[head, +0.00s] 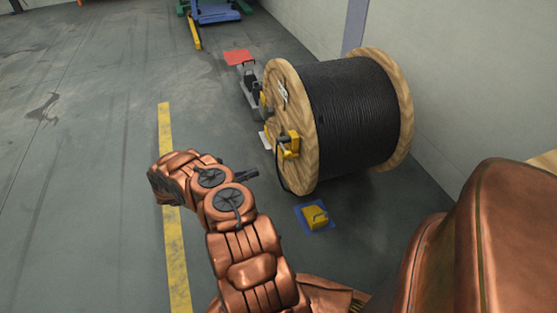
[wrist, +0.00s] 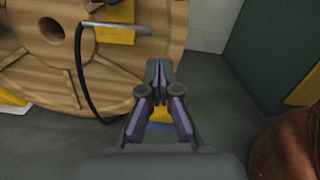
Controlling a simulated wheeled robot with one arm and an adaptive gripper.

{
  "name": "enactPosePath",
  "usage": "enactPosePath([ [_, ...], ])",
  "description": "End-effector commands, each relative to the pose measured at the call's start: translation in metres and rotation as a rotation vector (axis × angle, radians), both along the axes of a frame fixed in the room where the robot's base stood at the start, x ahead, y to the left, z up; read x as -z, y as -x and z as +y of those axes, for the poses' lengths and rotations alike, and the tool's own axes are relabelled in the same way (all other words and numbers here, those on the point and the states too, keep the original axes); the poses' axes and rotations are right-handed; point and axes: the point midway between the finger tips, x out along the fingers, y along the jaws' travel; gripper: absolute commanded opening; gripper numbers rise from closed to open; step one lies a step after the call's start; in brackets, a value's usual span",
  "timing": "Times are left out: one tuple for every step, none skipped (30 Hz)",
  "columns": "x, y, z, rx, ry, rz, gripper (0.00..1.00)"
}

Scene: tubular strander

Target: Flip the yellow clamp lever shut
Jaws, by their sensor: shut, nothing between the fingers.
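The yellow clamp (head: 288,145) sits on the near wooden flange of the cable reel (head: 355,118). In the wrist view its yellow body (wrist: 117,12) is cut off by the top edge. A grey bar (wrist: 112,27) stands out across it, and a black cable end hangs below. I cannot tell which part is the lever. My gripper (wrist: 158,72) is shut and empty, below and right of the clamp in the wrist view and apart from it. In the head view its dark tip (head: 250,174) shows left of the reel, mostly hidden behind my arm.
A yellow block (head: 315,217) lies on a blue floor patch (head: 301,207) in front of the reel. A stand with a red top (head: 238,57) is behind the reel's left side. A wall is at the right. The floor left of the yellow line (head: 167,130) is clear.

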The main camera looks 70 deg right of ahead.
Motion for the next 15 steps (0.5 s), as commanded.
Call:
enactPosePath([
  [0.000, 0.000, 0.000, 0.000, 0.000, 0.000, 0.00],
  [0.000, 0.000, 0.000, 0.000, 0.000, 0.000, 0.00],
  [0.000, 0.000, 0.000, 0.000, 0.000, 0.000, 0.00],
  [0.000, 0.000, 0.000, 0.000, 0.000, 0.000, 0.00],
  [0.000, 0.000, 0.000, 0.000, 0.000, 0.000, 0.00],
  [0.000, 0.000, 0.000, 0.000, 0.001, -0.001, 0.00],
  [-0.001, 0.000, 0.000, 0.000, 0.001, -0.001, 0.00],
  [-0.001, 0.000, 0.000, 0.000, 0.001, -0.001, 0.00],
  [0.000, 0.000, -0.001, 0.000, 0.001, -0.001, 0.00],
  [-0.001, 0.001, -0.001, 0.000, 0.001, -0.001, 0.00],
  [-0.001, 0.001, -0.002, 0.000, 0.001, -0.001, 0.00],
  [-0.001, 0.003, -0.003, 0.001, 0.002, -0.001, 0.00],
  [-0.001, 0.005, -0.005, 0.001, 0.002, -0.001, 0.00],
  [-0.001, 0.007, -0.007, 0.002, 0.002, -0.001, 0.00],
  [-0.001, 0.011, -0.010, 0.003, 0.003, -0.002, 0.00],
])
